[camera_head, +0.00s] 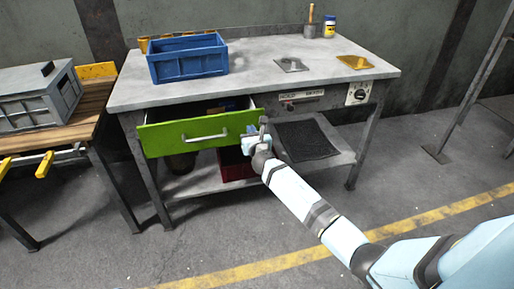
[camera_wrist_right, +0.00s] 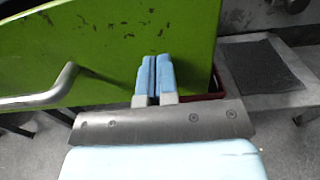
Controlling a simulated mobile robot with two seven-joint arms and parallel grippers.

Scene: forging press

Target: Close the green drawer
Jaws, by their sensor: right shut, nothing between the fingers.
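The green drawer (camera_head: 196,131) sits under the left part of the workbench. It stands open, and the inside shows behind its front panel. A metal bar handle (camera_head: 206,137) is fixed to the middle of the panel. My right gripper (camera_head: 254,135) is at the right end of the panel. In the right wrist view its two blue fingers (camera_wrist_right: 154,75) are together and empty in front of the green panel (camera_wrist_right: 130,30), right of the handle (camera_wrist_right: 45,92). I cannot tell if they touch the panel. My left gripper is not in view.
A red bin (camera_head: 232,165) and a dark mat (camera_head: 308,140) are on the lower shelf. A wooden table with a grey crate (camera_head: 38,98) stands at left.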

